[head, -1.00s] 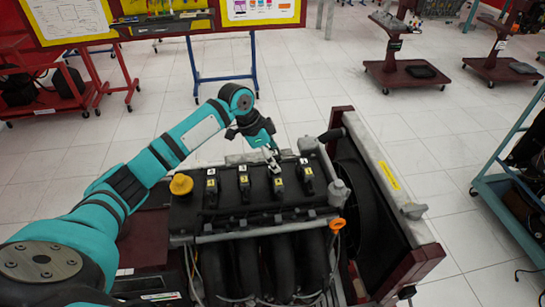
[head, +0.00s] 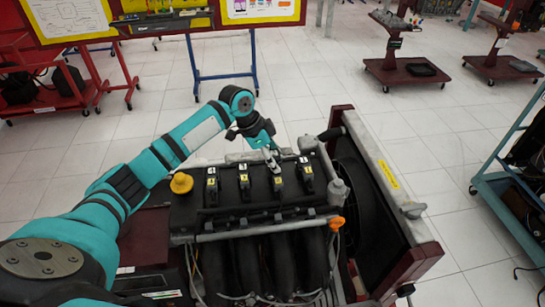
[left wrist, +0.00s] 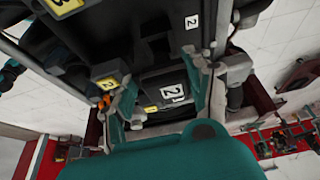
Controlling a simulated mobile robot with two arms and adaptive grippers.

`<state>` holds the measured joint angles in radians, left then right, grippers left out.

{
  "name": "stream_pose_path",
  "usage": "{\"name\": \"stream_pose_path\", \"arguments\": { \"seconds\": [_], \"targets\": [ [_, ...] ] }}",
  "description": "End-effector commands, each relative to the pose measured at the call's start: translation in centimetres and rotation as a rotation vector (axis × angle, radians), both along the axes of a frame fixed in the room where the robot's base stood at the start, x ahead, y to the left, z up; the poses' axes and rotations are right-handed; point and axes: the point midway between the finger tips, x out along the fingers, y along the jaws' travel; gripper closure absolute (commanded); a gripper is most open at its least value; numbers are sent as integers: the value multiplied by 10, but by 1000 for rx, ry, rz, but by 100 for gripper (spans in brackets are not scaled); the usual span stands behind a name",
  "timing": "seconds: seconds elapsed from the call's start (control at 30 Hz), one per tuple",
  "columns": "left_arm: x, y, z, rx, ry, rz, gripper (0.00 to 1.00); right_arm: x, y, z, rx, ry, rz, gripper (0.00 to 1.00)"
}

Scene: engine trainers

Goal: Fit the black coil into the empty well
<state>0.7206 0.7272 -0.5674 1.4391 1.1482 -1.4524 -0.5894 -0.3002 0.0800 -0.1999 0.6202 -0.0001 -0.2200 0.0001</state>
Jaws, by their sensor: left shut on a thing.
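My left gripper (head: 273,160) reaches down over the black engine cover, at the third coil position from the left. In the left wrist view its two fingers (left wrist: 166,98) stand on either side of a black coil (left wrist: 152,92) with a white "2" label and a yellow label, and are shut on it. The coil's lower part (head: 279,187) also shows in the head view, roughly in line with the other coils. The well is hidden beneath the coil and gripper. I cannot tell how deep the coil sits. My right gripper is not in view.
Other black coils stand to the left (head: 244,184) and right (head: 307,180) of the held one. A yellow cap (head: 181,183) is at the cover's left, a grey filler neck (head: 338,190) at its right. A radiator frame (head: 392,185) bounds the engine on the right.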

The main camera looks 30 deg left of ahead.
Motion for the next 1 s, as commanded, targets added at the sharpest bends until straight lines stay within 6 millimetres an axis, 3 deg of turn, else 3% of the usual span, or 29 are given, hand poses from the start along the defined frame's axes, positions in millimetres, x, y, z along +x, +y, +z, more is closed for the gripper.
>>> {"name": "stream_pose_path", "arguments": {
  "seconds": [1.0],
  "targets": [
    [-1,-1,-24,0,3,-2,86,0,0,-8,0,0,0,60]
  ]
}}
